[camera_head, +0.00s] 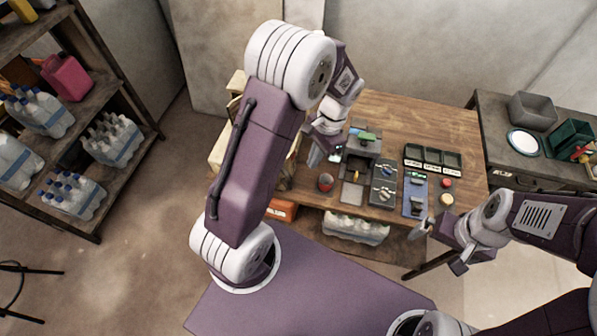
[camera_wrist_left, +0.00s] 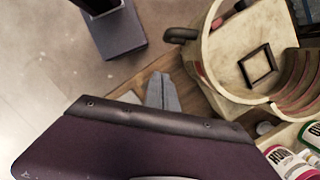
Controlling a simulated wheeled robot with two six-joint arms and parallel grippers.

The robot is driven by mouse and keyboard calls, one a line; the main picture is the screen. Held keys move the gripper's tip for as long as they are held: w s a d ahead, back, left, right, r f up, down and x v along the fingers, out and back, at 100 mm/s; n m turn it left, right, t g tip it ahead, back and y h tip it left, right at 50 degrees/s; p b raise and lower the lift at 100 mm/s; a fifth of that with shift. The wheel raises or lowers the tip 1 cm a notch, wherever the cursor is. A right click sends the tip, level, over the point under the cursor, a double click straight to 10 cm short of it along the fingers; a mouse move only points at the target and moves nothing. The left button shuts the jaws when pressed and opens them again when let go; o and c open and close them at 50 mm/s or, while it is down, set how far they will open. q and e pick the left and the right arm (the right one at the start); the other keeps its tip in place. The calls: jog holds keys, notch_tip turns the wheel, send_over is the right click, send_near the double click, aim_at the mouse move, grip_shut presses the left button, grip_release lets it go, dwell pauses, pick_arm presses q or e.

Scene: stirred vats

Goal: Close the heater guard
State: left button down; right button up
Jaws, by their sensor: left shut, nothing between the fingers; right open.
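A dark grey apparatus (camera_head: 361,147) stands on the wooden workbench in the head view, with a recessed front bay (camera_head: 354,189) facing me. I cannot tell which part of it is the heater guard, or whether that guard is open. My left gripper (camera_head: 314,157) is shut and empty at the apparatus's left side; I cannot tell whether it touches it. Its closed grey fingers also show in the left wrist view (camera_wrist_left: 162,92). My right gripper (camera_head: 440,246) is open and empty, in front of the bench's right part.
A knob panel (camera_head: 383,186), a blue panel (camera_head: 415,194) and a black tray (camera_head: 433,159) are right of the apparatus. A small reddish cup (camera_head: 325,182) stands left of it. A cream tub (camera_wrist_left: 219,67) and cans lie near my left gripper. Shelves (camera_head: 103,176) stand far left.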

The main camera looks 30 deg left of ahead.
pick_arm(q)
jog(key=s+a+f+p, duration=0.2)
jog(key=s+a+f, duration=0.1)
jog(key=f, duration=0.1)
jog(key=shift+s+f, duration=0.2)
jog(key=shift+s, duration=0.2)
pick_arm(e)
jog(key=shift+w+r, duration=0.2)
jog(key=shift+r, duration=0.8)
